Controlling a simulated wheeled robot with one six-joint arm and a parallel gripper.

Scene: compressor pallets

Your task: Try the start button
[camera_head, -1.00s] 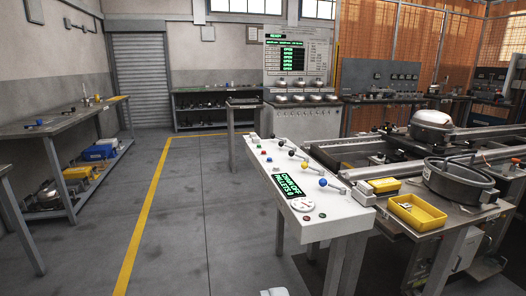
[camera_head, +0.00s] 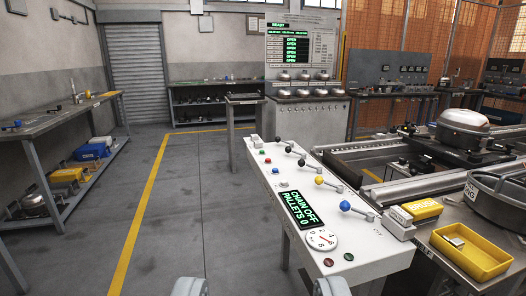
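A white control console (camera_head: 290,215) stands ahead, right of centre. Its near end has a green button (camera_head: 348,257) and a dark red button (camera_head: 328,262) beside a round dial (camera_head: 321,239). I cannot read which is the start button. The console's display (camera_head: 300,209) reads "CHAIN OFF PALLETS 0". My gripper (camera_head: 261,286) shows only as two separated grey finger parts at the bottom edge. It is open, with nothing seen between them, short of the console.
Levers with black, yellow (camera_head: 319,180) and blue knobs (camera_head: 345,206) stand along the console's right side. A yellow bin (camera_head: 470,257) and a dark round housing (camera_head: 497,202) sit on the right bench. A workbench (camera_head: 50,125) stands left. The floor between is clear.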

